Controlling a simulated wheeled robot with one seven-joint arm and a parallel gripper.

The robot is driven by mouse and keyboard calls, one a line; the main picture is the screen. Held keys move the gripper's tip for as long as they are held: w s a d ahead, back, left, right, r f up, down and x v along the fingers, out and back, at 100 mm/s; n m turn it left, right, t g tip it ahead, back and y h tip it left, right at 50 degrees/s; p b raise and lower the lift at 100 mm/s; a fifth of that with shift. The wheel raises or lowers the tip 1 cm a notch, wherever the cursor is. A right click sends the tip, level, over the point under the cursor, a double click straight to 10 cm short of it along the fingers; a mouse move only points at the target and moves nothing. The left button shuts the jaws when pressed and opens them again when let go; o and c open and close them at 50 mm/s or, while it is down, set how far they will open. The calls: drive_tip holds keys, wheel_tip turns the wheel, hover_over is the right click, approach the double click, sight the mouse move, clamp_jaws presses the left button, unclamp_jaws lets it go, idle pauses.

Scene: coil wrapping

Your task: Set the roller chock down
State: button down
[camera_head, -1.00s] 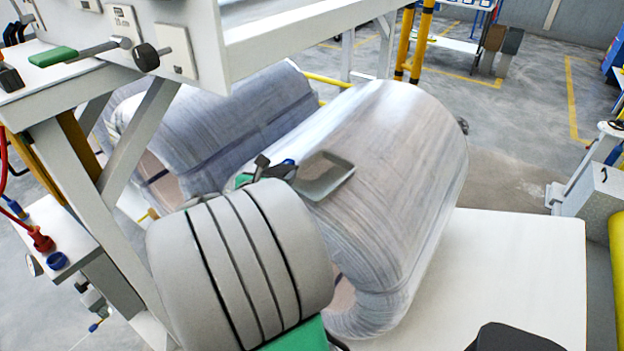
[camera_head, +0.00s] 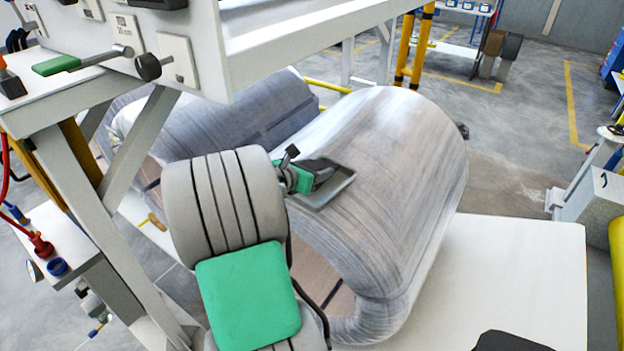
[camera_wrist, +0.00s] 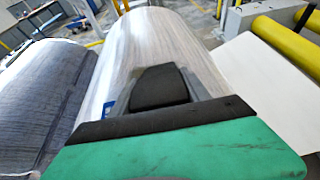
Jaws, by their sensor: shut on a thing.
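The roller chock (camera_head: 345,187) looks like a grey, shallow, rimmed piece. In the head view it shows over the upper near end of the right-hand wrapped coil (camera_head: 400,170). My gripper (camera_head: 322,177), green and black, is shut on it from the left. In the wrist view, a black finger (camera_wrist: 160,88) covers most of the chock, and only thin grey edges (camera_wrist: 121,104) show beside it. The same coil (camera_wrist: 150,40) lies beyond. I cannot tell whether the chock touches the coil. Its underside is hidden.
A second wrapped coil (camera_head: 225,120) lies to the left, close beside the first. A white frame with a panel (camera_head: 290,45) stands over the left and back. A pale, flat, bare surface (camera_head: 510,270) lies at the right. A yellow roller (camera_wrist: 285,40) shows at the wrist view's right.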

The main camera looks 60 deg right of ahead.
drive_tip(key=w+d+f, duration=0.2)
drive_tip(key=d+f, duration=0.1)
drive_tip(key=w+d+f, duration=0.1)
drive_tip(key=d+f, duration=0.1)
drive_tip(key=shift+w+f, duration=0.2)
drive_tip(key=shift+w, duration=0.05)
drive_tip(key=f, duration=0.1)
drive_tip(key=f+p, duration=0.2)
drive_tip(key=shift+w+d, duration=0.35)
drive_tip(key=shift+d, duration=0.05)
drive_tip(key=shift+f, duration=0.45)
drive_tip(key=shift+f, duration=0.25)
drive_tip(key=c, duration=0.5)
unclamp_jaws()
drive_tip(key=shift+a, duration=0.1)
drive_tip(key=shift+f+b, duration=0.1)
drive_tip(key=shift+b, duration=0.25)
